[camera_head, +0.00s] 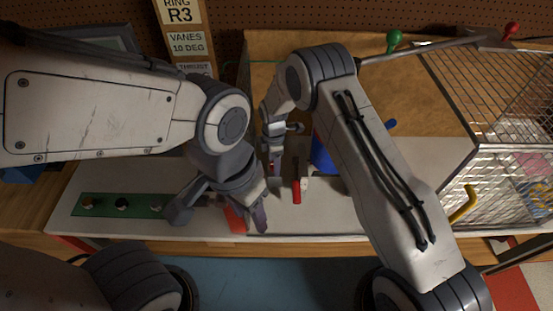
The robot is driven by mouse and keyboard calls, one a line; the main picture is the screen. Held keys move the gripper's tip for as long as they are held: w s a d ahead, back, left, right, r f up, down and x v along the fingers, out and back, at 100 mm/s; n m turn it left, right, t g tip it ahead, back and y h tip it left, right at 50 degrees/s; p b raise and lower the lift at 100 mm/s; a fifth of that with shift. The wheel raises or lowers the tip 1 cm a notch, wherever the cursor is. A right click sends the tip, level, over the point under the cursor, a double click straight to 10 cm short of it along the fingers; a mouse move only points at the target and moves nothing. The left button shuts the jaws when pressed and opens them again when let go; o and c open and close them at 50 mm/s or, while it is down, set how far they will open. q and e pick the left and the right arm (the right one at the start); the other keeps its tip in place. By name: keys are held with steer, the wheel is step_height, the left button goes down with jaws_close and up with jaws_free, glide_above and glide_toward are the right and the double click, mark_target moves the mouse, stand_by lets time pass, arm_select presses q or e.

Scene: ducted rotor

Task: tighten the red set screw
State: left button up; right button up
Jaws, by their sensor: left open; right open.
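I cannot make out the red set screw for sure; a small red spot shows beside my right gripper, too small to identify. A red rod-like piece (297,190) with a pale part at its side lies on the white work surface (330,215), right of my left gripper. My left gripper (254,212) is open, low over the surface, close to a flat red piece (235,220) that it partly covers. My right gripper (275,160) is open and points down farther back, left of a blue cylinder (322,155). My arms hide much of the middle.
A green strip (105,206) with several small round pieces lies at the left. A wire cage (508,165) with a yellow handle (465,205) stands at the right. A sign reading R3 (180,15) stands at the back. Green (394,40) and red (512,30) knobs show behind.

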steer(key=shift+f, duration=0.25)
